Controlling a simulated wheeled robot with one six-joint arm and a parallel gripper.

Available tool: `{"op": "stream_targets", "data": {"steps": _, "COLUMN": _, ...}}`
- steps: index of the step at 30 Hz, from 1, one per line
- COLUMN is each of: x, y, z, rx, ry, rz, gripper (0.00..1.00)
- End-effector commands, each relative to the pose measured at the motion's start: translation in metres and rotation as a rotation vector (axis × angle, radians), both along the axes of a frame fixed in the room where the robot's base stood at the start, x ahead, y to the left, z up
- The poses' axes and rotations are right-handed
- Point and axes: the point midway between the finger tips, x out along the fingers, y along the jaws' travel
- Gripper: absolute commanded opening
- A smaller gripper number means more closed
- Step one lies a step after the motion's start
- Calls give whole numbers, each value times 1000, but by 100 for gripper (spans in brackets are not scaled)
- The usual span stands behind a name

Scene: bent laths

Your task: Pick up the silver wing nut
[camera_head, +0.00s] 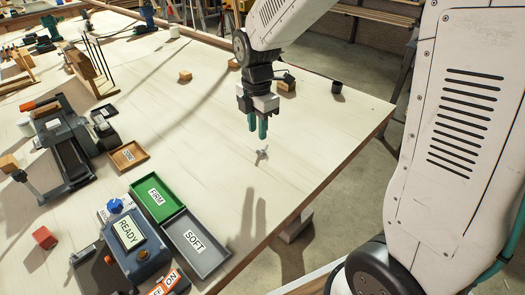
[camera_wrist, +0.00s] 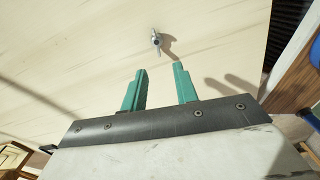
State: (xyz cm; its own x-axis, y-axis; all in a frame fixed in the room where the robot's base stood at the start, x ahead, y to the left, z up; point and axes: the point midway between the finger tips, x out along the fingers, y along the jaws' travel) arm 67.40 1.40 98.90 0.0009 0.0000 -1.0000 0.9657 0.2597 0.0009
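The silver wing nut (camera_head: 262,152) lies on the pale wooden table, on a bare stretch toward the right front edge. It also shows in the wrist view (camera_wrist: 156,40), beyond my fingertips and roughly between them, with a short shadow beside it. My gripper (camera_head: 258,136) hangs above the table just behind and above the wing nut, apart from it. Its two green fingers (camera_wrist: 160,68) stand apart with nothing between them, so it is open and empty.
A green tray (camera_head: 138,194) labelled FIRM and a grey tray (camera_head: 226,262) labelled SOFT lie left of the wing nut, beside a blue device (camera_head: 137,259) reading READY. Wooden blocks (camera_head: 185,75) and a dark cup (camera_head: 337,87) stand farther back. Table around the nut is clear.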

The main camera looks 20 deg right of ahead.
Motion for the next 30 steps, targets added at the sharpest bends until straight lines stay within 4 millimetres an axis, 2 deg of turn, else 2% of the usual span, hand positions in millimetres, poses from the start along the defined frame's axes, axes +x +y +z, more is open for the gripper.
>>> {"op": "stream_targets", "data": {"steps": 15, "x": 1, "y": 2, "z": -67, "rx": 0, "ry": 5, "rz": 3, "gripper": 29}}
{"op": "stream_targets", "data": {"steps": 19, "x": 2, "y": 2, "z": -75, "rx": -1, "ry": 2, "rz": 3, "gripper": 29}}
{"op": "stream_targets", "data": {"steps": 25, "x": 2, "y": 2, "z": -75, "rx": 0, "ry": 1, "rz": 3, "gripper": 29}}
{"op": "stream_targets", "data": {"steps": 26, "x": 2, "y": 2, "z": -75, "rx": 0, "ry": 1, "rz": 3, "gripper": 27}}
{"op": "stream_targets", "data": {"steps": 27, "x": 2, "y": 2, "z": -75, "rx": 0, "ry": 1, "rz": 3, "gripper": 16}}
{"op": "stream_targets", "data": {"steps": 29, "x": 2, "y": 2, "z": -75, "rx": 0, "ry": 1, "rz": 3, "gripper": 0}}
{"op": "stream_targets", "data": {"steps": 30, "x": 2, "y": 2, "z": -75, "rx": 0, "ry": 1, "rz": 3, "gripper": 0}}
